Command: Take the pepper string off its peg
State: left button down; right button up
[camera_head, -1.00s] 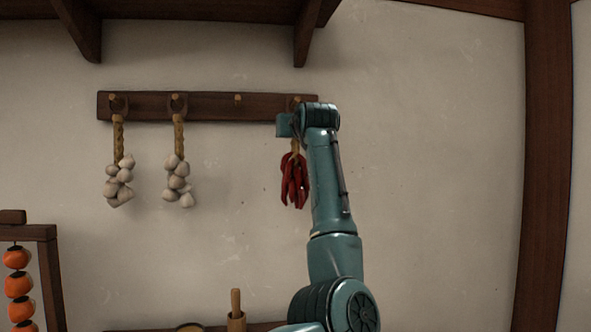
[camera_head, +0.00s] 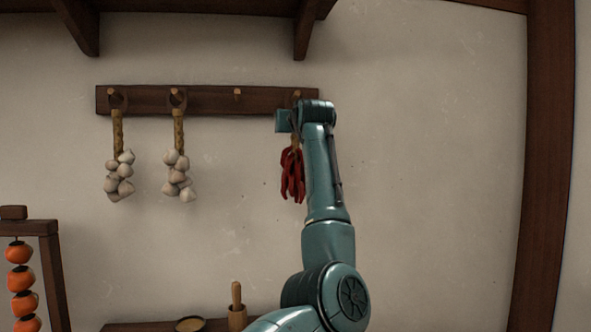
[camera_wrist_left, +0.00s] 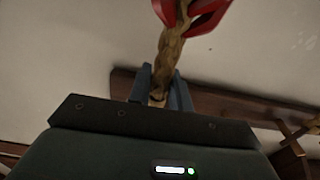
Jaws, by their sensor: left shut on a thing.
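The pepper string is a bunch of dark red peppers (camera_head: 292,175) on a tan braided cord, hanging against the wall at the right end of a dark wooden peg rail (camera_head: 208,100). Its peg (camera_head: 297,95) shows just above my left wrist; whether the top loop is around it is hidden. My left gripper (camera_head: 284,121) is at the cord, just below the peg. In the left wrist view its fingers (camera_wrist_left: 162,88) are shut on the braided cord (camera_wrist_left: 172,48), with the peppers (camera_wrist_left: 195,12) at the top edge. My right gripper is out of view.
Two garlic braids (camera_head: 119,175) (camera_head: 179,175) hang on the left pegs; the peg (camera_head: 237,93) between them and the peppers is bare. Shelf brackets (camera_head: 310,35) jut out above. A mortar with a pestle (camera_head: 237,312) stands below. The wall right of my arm is clear.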

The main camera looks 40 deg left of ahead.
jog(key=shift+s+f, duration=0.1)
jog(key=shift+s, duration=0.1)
pick_arm(q)
jog(key=shift+r, duration=0.6)
jog(key=shift+s+d+r, duration=0.1)
jog(key=shift+r, duration=0.1)
jog(key=r+b+v, duration=0.1)
jog(key=b+v, duration=0.3)
jog(key=v, duration=1.3)
jog(key=shift+s+d, duration=0.2)
jog(key=shift+d, duration=0.15)
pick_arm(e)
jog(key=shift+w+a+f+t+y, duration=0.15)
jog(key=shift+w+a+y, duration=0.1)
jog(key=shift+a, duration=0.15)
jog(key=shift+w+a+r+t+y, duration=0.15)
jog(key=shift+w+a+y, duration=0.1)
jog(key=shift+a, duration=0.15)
pick_arm(q)
jog(key=shift+d+r+b, duration=0.1)
jog(key=shift+r+b, duration=0.05)
jog(key=shift+b, duration=0.15)
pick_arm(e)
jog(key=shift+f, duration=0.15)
pick_arm(q)
jog(key=shift+b+v, duration=0.45)
jog(key=shift+v, duration=2.2)
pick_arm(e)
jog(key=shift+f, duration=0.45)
